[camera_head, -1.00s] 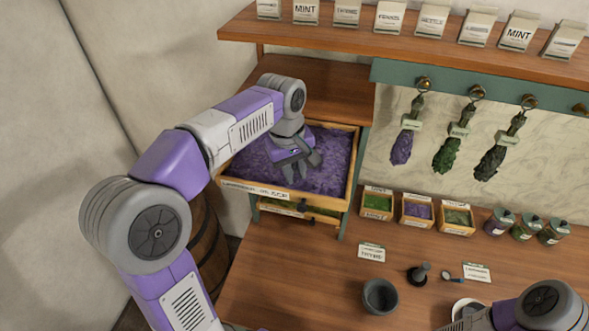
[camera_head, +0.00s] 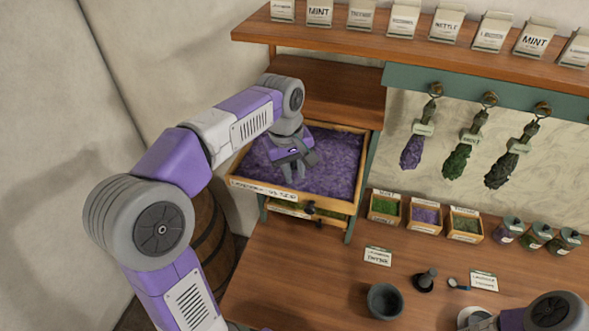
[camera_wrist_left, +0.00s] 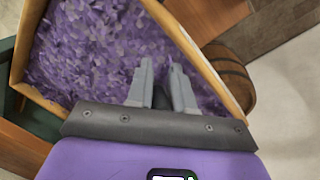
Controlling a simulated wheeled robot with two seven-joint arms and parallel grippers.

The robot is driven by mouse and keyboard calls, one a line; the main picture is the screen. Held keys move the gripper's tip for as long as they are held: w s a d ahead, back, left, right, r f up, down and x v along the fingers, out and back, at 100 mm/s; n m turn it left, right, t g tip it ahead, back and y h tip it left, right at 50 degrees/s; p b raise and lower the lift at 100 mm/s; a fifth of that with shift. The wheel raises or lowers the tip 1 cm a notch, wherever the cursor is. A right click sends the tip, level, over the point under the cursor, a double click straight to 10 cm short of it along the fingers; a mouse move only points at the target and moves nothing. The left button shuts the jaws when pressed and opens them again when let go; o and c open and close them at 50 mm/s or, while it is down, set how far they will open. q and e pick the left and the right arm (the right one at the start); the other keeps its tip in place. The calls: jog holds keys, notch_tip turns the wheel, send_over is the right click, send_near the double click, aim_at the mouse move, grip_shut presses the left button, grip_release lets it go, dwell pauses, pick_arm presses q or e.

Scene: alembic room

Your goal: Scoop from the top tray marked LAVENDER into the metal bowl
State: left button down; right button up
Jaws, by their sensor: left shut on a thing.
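The open top tray (camera_head: 364,163) is a wooden drawer full of purple flakes, with a label on its front that I cannot read clearly. My left gripper (camera_head: 294,174) points down over the tray's front left part. In the left wrist view my left gripper (camera_wrist_left: 161,80) has its fingers close together on a small dark thing (camera_wrist_left: 160,97), mostly hidden between them. The fingertips are over the purple flakes; I cannot tell if they touch. A pale round dish (camera_head: 473,312), perhaps the metal bowl, is partly hidden at the bottom by my right arm. My right gripper is not visible.
A second drawer (camera_head: 290,208) sticks out below the tray. A dark mortar (camera_head: 385,301), small label cards and a small spoon (camera_head: 458,284) are on the table. Small boxes and jars line the wall. A barrel (camera_head: 210,235) stands left of the table.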

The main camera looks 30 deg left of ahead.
pick_arm(q)
notch_tip(320, 180, up, 3)
jog(key=shift+r+p, duration=0.2)
jog(key=shift+p, duration=1)
jog(key=shift+r, duration=1.25)
